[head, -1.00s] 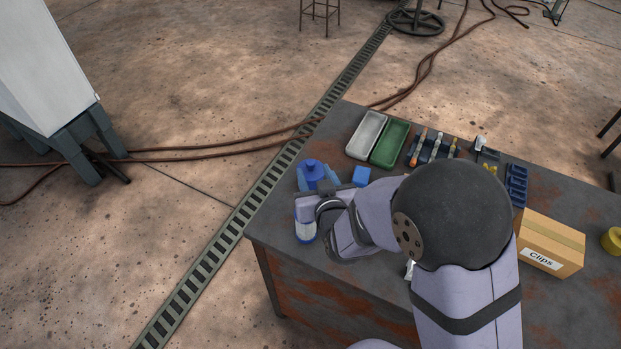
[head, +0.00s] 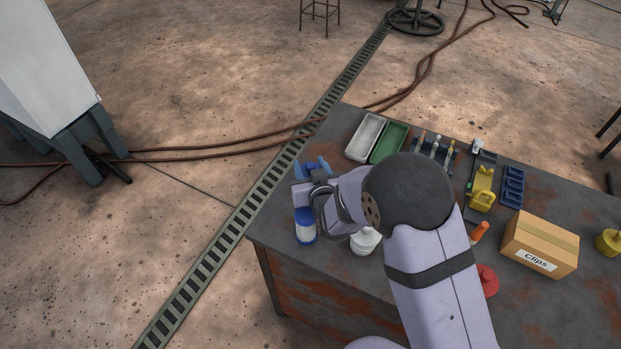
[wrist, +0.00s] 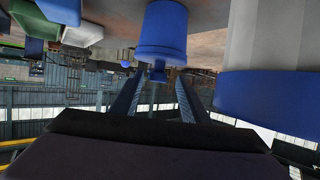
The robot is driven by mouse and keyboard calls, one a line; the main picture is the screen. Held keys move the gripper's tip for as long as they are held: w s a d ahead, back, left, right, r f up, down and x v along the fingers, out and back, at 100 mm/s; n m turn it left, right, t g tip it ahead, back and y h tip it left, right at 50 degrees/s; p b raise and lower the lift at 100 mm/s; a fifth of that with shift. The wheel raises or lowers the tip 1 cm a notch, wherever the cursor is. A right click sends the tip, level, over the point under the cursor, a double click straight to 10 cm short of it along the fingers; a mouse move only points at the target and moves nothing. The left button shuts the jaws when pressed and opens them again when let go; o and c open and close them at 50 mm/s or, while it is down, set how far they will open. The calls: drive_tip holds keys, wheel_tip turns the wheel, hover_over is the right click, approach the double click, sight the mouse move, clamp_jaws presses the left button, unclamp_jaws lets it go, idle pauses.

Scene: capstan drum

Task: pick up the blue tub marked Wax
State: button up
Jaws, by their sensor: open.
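In the wrist view, which is upside down, a blue tub (wrist: 163,30) with a flanged lid and small knob stands ahead of my gripper (wrist: 159,78). The two fingers are spread apart, roughly in line with either side of it; I cannot tell whether they touch it. In the head view my gripper (head: 313,169) is at the table's far left corner, and its fingers and wrist largely cover the blue tub. No Wax marking is readable on it in either view.
A white container with a blue lid (head: 305,226) stands close beside my gripper; it looms at right in the wrist view (wrist: 262,95). A white jar (head: 364,243) is under my arm. Grey (head: 368,137) and green (head: 389,143) trays lie behind. A Clips box (head: 540,245) stands right.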

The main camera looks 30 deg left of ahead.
drive_tip(key=shift+p+x, duration=1.1)
drive_tip(key=shift+x, duration=1.45)
drive_tip(key=shift+d+f, duration=0.15)
drive_tip(key=shift+f, duration=0.05)
drive_tip(key=shift+r, duration=0.1)
clamp_jaws()
